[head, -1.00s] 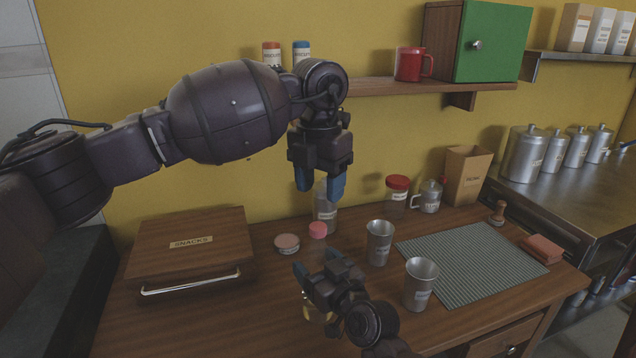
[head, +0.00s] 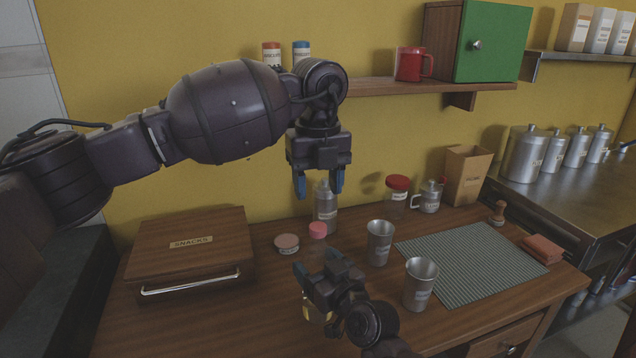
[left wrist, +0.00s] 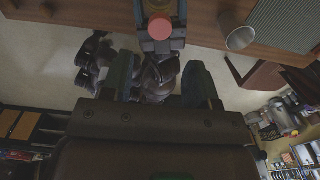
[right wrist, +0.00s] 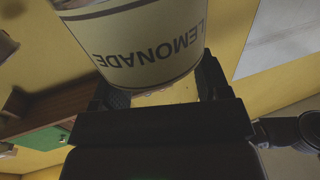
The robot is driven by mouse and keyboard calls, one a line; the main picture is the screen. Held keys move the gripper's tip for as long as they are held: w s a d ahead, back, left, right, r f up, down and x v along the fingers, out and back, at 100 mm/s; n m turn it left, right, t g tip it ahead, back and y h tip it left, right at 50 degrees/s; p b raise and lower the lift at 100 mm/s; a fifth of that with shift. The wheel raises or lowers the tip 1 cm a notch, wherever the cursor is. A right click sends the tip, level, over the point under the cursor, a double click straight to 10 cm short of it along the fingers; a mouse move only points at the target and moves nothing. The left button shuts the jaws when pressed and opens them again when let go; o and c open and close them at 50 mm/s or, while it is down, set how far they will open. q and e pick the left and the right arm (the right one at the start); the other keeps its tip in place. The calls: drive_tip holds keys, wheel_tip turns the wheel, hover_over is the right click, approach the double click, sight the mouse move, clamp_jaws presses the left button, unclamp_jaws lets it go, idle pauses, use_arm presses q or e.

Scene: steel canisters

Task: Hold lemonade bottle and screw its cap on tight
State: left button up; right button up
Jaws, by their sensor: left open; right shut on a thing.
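The lemonade bottle (right wrist: 150,50) fills the top of the right wrist view, with its label upside down. My right gripper (head: 322,274) is shut on the bottle. In the head view the gripper hides most of the bottle, whose lower part (head: 312,310) shows below it. The pink-red cap (head: 318,230) sits at the bottle's top; the left wrist view shows it from above (left wrist: 160,28). I cannot tell how tight it is. My left gripper (head: 319,190) is open and empty, above and behind the cap, fingers pointing down, apart from it.
A grey bottle (head: 325,215) stands behind the cap, below my left gripper. A round tin (head: 287,243) is to the left, beside the snacks box (head: 190,248). Two steel cups (head: 379,243) (head: 420,285) stand to the right, near a ribbed mat (head: 475,260). The shelf (head: 375,89) is above.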

sight(318, 226)
use_arm(q)
drive_tip(key=shift+f, duration=0.1)
drive_tip(key=shift+f, duration=3.9)
drive_tip(key=c, duration=1)
drive_tip(key=shift+o, duration=0.2)
